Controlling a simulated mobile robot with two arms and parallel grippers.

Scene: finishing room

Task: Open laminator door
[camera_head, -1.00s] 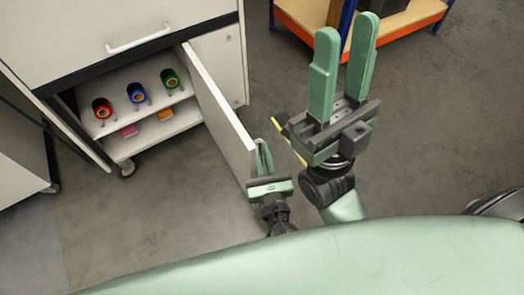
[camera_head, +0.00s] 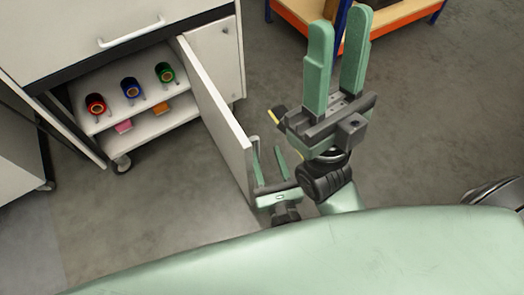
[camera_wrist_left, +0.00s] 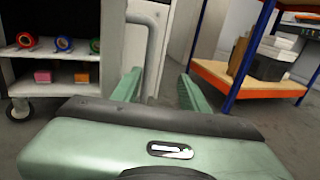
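The laminator is a white cabinet (camera_head: 75,20) on casters at the upper left. Its door (camera_head: 215,110) stands swung out to the right of the opening, showing the shelves inside. The door's edge and a grey handle show in the left wrist view (camera_wrist_left: 150,40). My left gripper (camera_head: 268,165) is at the outer end of the door, fingers spread, with the handle near or between them; it looks apart from both fingers. My right gripper (camera_head: 335,65) is raised in front, open and empty, its fingers pointing up.
Red, blue and green rolls (camera_head: 131,87) sit on the upper shelf, with pink and orange blocks (camera_head: 161,108) below. A blue and orange rack (camera_head: 400,20) stands at the top right. The floor between is clear.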

